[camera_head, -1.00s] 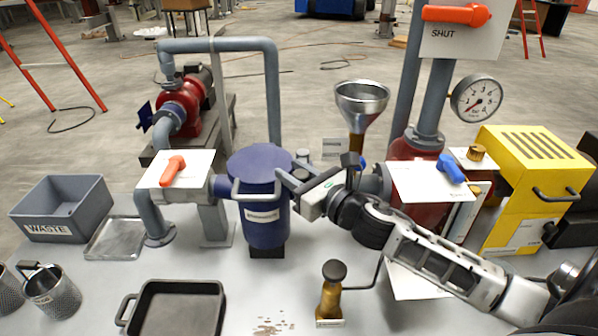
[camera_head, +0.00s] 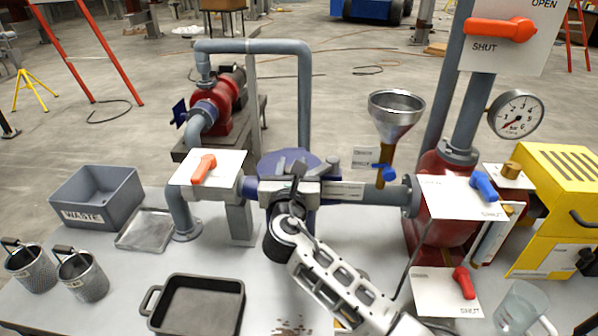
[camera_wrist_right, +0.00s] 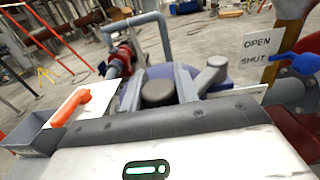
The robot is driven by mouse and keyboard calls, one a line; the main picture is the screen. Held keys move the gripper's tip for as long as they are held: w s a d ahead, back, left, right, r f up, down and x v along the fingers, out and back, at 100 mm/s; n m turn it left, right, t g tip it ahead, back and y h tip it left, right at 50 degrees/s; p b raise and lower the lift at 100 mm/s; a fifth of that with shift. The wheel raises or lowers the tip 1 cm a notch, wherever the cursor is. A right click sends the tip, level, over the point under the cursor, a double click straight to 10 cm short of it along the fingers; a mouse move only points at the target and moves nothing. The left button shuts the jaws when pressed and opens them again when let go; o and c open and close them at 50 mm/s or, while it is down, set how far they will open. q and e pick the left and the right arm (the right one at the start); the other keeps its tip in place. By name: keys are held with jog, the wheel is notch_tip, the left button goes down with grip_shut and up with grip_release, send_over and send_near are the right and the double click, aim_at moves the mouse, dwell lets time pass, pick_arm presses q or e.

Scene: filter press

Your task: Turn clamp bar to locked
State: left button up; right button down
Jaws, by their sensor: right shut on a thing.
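The dark blue filter vessel (camera_head: 272,163) stands at mid-table, its body mostly hidden behind my right arm. My right gripper (camera_head: 291,182) is over the front of its lid, shut on the grey clamp bar. The bar is largely hidden by the gripper in the head view. In the right wrist view, grey bar pieces (camera_wrist_right: 213,73) and a dark round knob (camera_wrist_right: 158,93) show against the blue lid (camera_wrist_right: 183,72). I cannot tell the bar's exact angle or whether it is locked. My left gripper is not in view.
A plate with an orange handle (camera_head: 204,166) is left of the vessel. A funnel (camera_head: 395,112) and a blue valve handle (camera_head: 385,172) stand to the right. A black pan (camera_head: 196,306), mesh baskets (camera_head: 84,279) and a grey waste bin (camera_head: 97,198) are on the left.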

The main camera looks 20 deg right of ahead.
jog(key=shift+w+a+h, duration=0.15)
jog(key=shift+w+h, duration=0.1)
jog(key=shift+h, duration=0.05)
jog(key=shift+m+g, duration=0.3)
jog(key=c, duration=1.1)
grip_release()
jog(key=shift+o, duration=0.2)
